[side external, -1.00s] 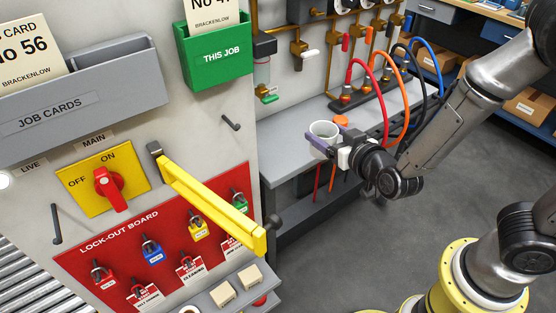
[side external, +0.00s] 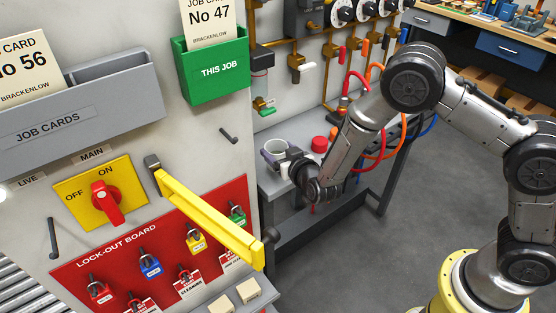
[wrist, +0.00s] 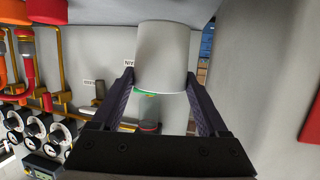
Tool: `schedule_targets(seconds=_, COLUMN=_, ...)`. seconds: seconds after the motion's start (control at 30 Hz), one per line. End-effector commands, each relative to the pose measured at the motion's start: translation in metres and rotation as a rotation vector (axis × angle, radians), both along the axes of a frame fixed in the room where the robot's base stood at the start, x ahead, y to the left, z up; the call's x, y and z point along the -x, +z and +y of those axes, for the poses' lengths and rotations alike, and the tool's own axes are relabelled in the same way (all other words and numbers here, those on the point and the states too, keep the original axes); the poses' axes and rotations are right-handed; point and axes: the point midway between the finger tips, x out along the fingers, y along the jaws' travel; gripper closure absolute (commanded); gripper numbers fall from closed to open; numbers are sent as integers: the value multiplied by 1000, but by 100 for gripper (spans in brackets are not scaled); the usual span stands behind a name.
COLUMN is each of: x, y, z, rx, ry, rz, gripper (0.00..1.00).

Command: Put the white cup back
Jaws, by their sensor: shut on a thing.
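The white cup (side external: 274,146) is upright above the left end of the grey bench, close to the panel's edge. In the wrist view the cup (wrist: 161,55) sits between the two dark fingers, which press on its sides. My gripper (side external: 275,158) is shut on it; my wrist and forearm hide part of the gripper in the side view. I cannot tell whether the cup's base touches the bench (side external: 272,184).
Coloured hoses (side external: 372,150) rise behind my forearm. Pipes and gauges (side external: 342,10) line the back wall. A yellow lever (side external: 210,210) sticks out from the panel in front of the bench.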

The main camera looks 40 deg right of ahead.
Motion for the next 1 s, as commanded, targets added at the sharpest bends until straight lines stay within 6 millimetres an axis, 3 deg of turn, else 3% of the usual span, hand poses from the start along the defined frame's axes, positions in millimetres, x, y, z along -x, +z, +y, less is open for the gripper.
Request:
schedule_targets(seconds=0.27, x=-3, y=-33, z=0, rx=1, ry=0, rz=2, gripper=84)
schedule_targets(seconds=0.7, x=-3, y=-38, z=1, rx=0, ry=0, rz=1, gripper=84)
schedule_targets(seconds=0.73, x=-3, y=-38, z=1, rx=0, ry=0, rz=0, gripper=19)
schedule_targets(seconds=0.83, x=-3, y=-38, z=1, rx=0, ry=0, rz=0, gripper=1)
schedule_targets(seconds=1.0, x=-3, y=-38, z=0, rx=0, ry=0, rz=1, gripper=0)
